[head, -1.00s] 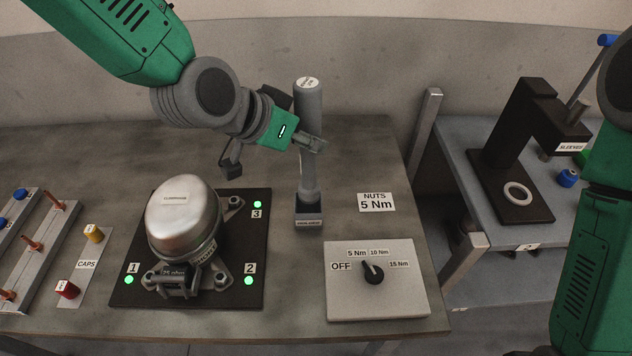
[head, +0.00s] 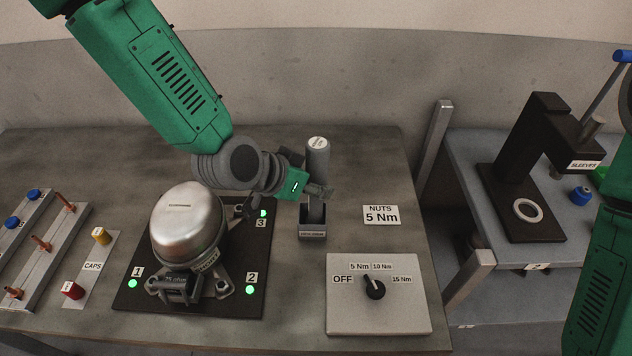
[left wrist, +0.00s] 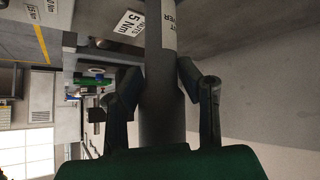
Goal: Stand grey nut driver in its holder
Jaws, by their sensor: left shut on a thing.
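My left gripper (head: 318,192) is shut around the driver's body, reaching in from the left. In the left wrist view the driver (left wrist: 162,100) runs between the two fingers, which press on it from both sides. Whether the driver's tip rests on the holder's floor is hidden. My right gripper is not in view; only my right arm's green link shows at the right edge.
A compressor (head: 188,228) sits on a dark pallet (head: 135,300) with green lights, left of the holder. A dial panel (head: 345,315) is in front of the holder. Racks and caps (head: 72,290) are at the far left. A press (head: 505,190) stands on a second table.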

